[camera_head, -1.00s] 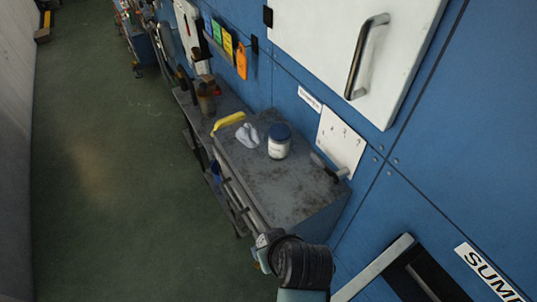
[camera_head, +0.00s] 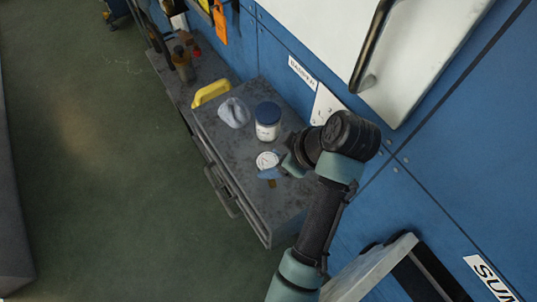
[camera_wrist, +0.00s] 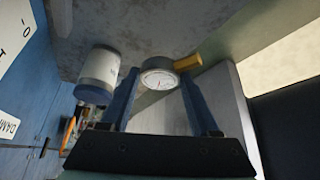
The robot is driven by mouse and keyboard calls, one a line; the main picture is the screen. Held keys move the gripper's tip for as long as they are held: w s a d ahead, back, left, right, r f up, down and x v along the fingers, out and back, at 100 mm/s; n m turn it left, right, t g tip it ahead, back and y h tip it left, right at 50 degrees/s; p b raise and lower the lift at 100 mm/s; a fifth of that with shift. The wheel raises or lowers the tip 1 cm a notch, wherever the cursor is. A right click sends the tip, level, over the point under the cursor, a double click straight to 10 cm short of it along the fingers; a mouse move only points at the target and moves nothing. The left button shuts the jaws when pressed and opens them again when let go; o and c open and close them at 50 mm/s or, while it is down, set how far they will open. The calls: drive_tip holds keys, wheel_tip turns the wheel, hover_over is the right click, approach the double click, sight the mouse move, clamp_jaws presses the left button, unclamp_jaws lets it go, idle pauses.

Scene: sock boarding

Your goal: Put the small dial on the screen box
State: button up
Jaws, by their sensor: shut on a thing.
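The small dial (camera_head: 267,160) has a round white face and a brass stub. It also shows in the wrist view (camera_wrist: 159,79), between my two fingers. My gripper (camera_head: 271,174) is shut on it, above the front part of the grey bench top in the head view. In the wrist view my gripper (camera_wrist: 158,88) points toward the grey worn surface. A grey slanted box with a dark panel (camera_head: 425,279) is cut off at the lower right of the head view; I cannot tell if it is the screen box.
A white jar with a blue lid (camera_head: 267,121), a grey cloth (camera_head: 234,112) and a yellow object (camera_head: 211,92) are on the grey bench (camera_head: 240,165). A blue wall with a white cabinet door (camera_head: 440,55) stands at the right. The green floor at left is open.

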drive_tip(key=shift+f+p, duration=0.55)
drive_tip(key=shift+f, duration=2.65)
drive_tip(key=shift+f, duration=0.1)
drive_tip(key=o, duration=1.4)
drive_tip(key=shift+o, duration=0.2)
drive_tip(key=p+v, duration=0.2)
drive_tip(key=v, duration=1)
